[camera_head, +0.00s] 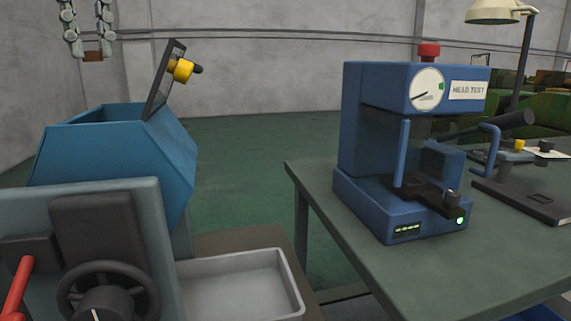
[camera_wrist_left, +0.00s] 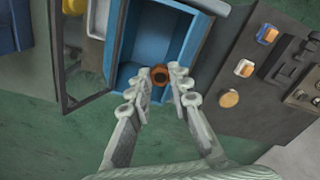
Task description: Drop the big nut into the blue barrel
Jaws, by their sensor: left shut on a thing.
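The big nut (camera_head: 93,56) is a brown-orange hex piece; in the left wrist view it (camera_wrist_left: 160,74) sits between the fingertips and its hole shows. My left gripper (camera_head: 92,48) is shut on it, fingers pointing down, at the upper left of the head view. It also shows in the left wrist view (camera_wrist_left: 167,82). The blue barrel (camera_head: 125,152) is an angular drum at the left with its top open. In the left wrist view the barrel (camera_wrist_left: 192,60) lies beyond the nut, which overlaps the open inside. My right gripper is not in view.
The barrel's dark lid (camera_head: 164,85) with a yellow knob stands raised at its right side. A grey machine panel with a handwheel (camera_head: 108,292) and a grey tray (camera_head: 240,285) are in front. A blue head tester (camera_head: 400,150) stands on the green table (camera_head: 490,270) at right.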

